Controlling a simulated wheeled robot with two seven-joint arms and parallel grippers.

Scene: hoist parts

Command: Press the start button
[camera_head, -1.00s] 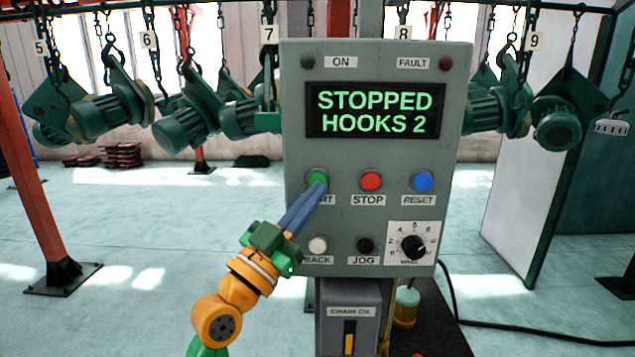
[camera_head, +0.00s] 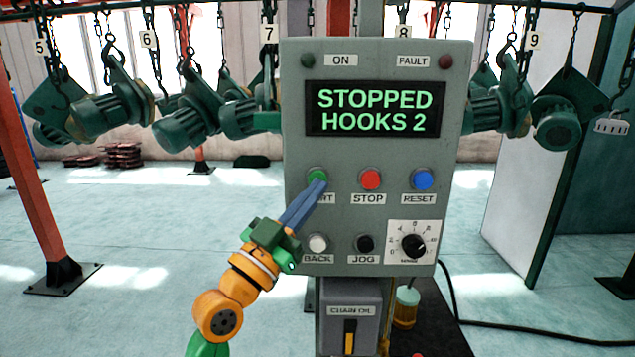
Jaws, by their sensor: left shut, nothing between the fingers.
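The green start button (camera_head: 318,174) is on the left of the upper button row on the grey control panel (camera_head: 340,222). Its label is partly covered, with only the last letters showing. My left gripper (camera_head: 319,185) is shut and empty, its blue fingers pointing up and right. The fingertips overlap the lower part of the green button; I cannot tell whether they touch it. The panel display (camera_head: 373,110) reads "STOPPED HOOKS 2". The ON lamp (camera_head: 308,60) looks dark. My right gripper is not in view.
The red STOP button (camera_head: 371,180) and blue RESET button (camera_head: 422,180) are to the right. Below are a white BACK button (camera_head: 318,243), a black JOG button (camera_head: 365,244) and a dial (camera_head: 414,245). Green hoists (camera_head: 184,120) hang behind the panel.

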